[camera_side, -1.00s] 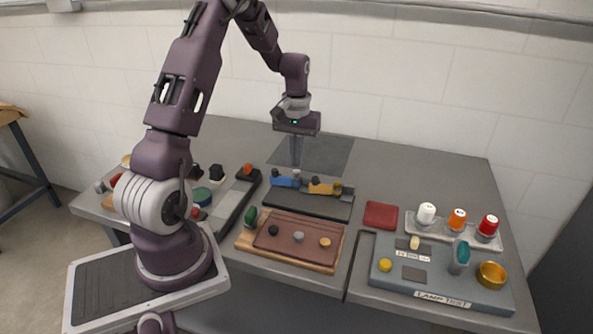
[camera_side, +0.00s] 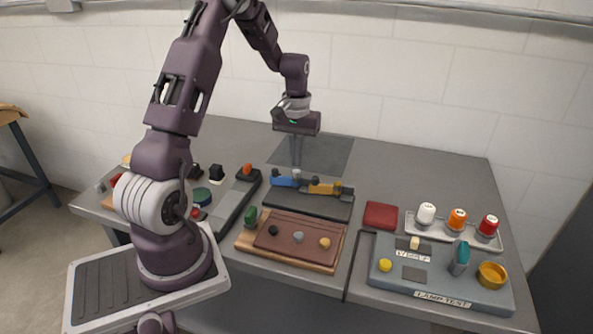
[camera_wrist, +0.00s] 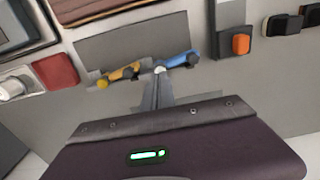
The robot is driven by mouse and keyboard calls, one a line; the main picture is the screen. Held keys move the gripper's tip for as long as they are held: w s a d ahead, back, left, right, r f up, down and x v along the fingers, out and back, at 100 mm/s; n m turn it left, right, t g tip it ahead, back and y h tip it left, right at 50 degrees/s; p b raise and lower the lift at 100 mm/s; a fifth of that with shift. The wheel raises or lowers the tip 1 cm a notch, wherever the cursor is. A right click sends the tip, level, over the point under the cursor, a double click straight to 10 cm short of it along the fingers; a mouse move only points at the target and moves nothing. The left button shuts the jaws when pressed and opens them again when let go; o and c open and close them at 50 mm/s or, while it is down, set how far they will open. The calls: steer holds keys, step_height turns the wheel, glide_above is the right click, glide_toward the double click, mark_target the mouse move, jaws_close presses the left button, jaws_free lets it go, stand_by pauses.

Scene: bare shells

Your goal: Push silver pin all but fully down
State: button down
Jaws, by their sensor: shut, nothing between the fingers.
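The silver pin (camera_side: 297,173) stands between a blue part (camera_side: 284,181) and a yellow part (camera_side: 322,188) on a dark plate (camera_side: 300,202). Its pale round top also shows in the wrist view (camera_wrist: 160,70), right at my fingertips. My gripper (camera_side: 296,163) points straight down over the pin, shut and empty. In the wrist view its fingers (camera_wrist: 160,80) end at the pin's top. I cannot tell whether they touch it or how far the pin sits down.
A brown board (camera_side: 285,254) with several knobs lies in front of the plate. A black slotted strip (camera_side: 238,205) is to the left. A red pad (camera_side: 381,215) and a grey lamp test box (camera_side: 440,285) are to the right. A dark mat (camera_side: 325,153) behind is clear.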

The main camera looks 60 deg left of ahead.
mark_target(297, 170)
steer(key=shift+f, duration=1.45)
stand_by(0.4)
steer(key=shift+r, duration=3.5)
steer(key=s+d+r+m+t, duration=0.1)
steer(key=s+d+r+m, duration=0.15)
steer(key=d+r, duration=0.5)
steer(key=s+d+r+m+t, duration=0.25)
steer(key=d+r, duration=0.35)
steer(key=d, duration=0.3)
steer(key=s+d+m+t, duration=0.1)
steer(key=s+d+m, duration=0.1)
steer(key=s+d, duration=0.3)
steer(key=s+d+r+m+t, duration=0.1)
steer(key=s+d+m, duration=0.1)
steer(key=s+d, duration=0.3)
steer(key=s, duration=0.4)
steer(key=shift+s+r, duration=0.15)
steer(key=shift+s, duration=0.05)
